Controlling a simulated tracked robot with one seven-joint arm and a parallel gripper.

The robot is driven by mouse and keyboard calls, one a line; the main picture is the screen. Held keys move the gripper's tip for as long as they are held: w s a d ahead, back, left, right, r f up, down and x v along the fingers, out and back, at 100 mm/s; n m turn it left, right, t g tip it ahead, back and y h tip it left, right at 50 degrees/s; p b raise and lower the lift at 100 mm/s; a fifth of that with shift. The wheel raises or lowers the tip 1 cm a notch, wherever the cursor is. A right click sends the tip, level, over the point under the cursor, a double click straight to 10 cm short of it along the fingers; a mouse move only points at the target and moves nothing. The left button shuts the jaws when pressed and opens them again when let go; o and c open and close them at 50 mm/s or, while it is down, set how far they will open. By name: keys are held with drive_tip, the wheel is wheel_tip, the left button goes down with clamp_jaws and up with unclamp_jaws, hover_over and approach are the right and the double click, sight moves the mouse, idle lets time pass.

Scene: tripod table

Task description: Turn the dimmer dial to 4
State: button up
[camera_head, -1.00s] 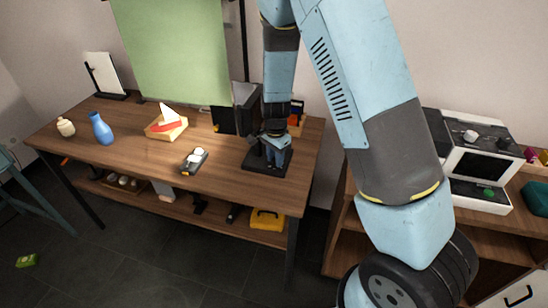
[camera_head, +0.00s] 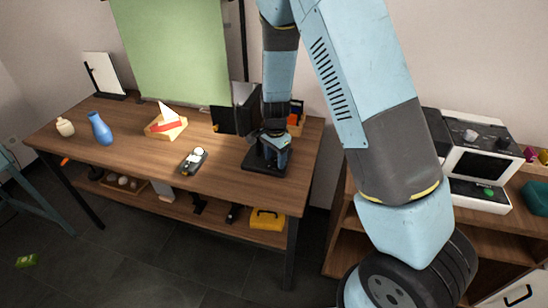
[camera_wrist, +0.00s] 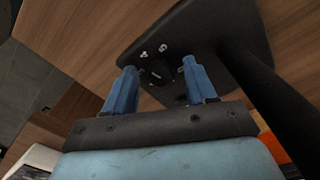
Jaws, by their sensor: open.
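The dimmer dial (camera_wrist: 157,73) is a small dark round knob on the black base plate (camera_wrist: 210,22) of a stand. In the wrist view, pale marks that look like a 4 and a 6 are printed beside it. The pointer's setting is too dark to read. My gripper (camera_wrist: 159,64) is open, with one blue finger on each side of the dial. I cannot tell if the fingers touch it. In the head view my gripper (camera_head: 272,153) is low over the same base plate (camera_head: 252,166), and the dial is hidden there.
A dark upright post (camera_wrist: 265,85) rises beside the dial in the wrist view. The table front is clear.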

sight(275, 159)
wheel_tip(275, 159, up, 14)
drive_tip(key=shift+f, duration=0.2)
idle(0.4)
